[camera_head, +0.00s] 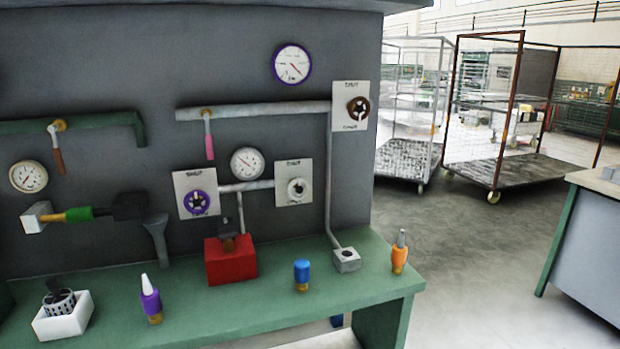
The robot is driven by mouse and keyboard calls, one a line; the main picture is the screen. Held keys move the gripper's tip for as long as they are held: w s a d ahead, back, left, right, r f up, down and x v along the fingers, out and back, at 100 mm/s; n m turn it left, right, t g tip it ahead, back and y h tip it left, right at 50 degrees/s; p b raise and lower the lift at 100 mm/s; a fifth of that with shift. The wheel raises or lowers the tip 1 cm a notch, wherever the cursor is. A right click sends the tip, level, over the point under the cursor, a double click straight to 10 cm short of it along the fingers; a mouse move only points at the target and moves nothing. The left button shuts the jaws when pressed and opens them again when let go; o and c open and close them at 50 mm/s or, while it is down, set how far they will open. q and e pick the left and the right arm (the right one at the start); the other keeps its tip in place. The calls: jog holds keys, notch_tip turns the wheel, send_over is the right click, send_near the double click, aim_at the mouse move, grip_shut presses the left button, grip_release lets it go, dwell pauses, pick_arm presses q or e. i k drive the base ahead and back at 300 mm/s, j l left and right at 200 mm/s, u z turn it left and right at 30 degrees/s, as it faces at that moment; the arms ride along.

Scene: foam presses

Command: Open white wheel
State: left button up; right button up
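The white wheel (297,188) is a small round handwheel on a pale square plate fixed to the grey panel. It is near the middle of the head view, at the right end of a short white pipe. The plate has small lettering above and below the wheel, too small to read surely. I cannot tell from this how far the wheel is turned. Neither of my grippers shows in this view, and nothing covers the wheel.
A purple wheel (197,202) is to its left and a brown wheel (358,108) up to its right. The green bench (250,305) below holds a red block (230,261), a blue-capped piece (301,275) and an orange bottle (399,253). Open floor lies right of the bench.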

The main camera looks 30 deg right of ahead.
aim_at(300, 189)
jog(key=l+u, duration=0.3)
jog(key=l, duration=1.95)
jog(key=k, duration=0.05)
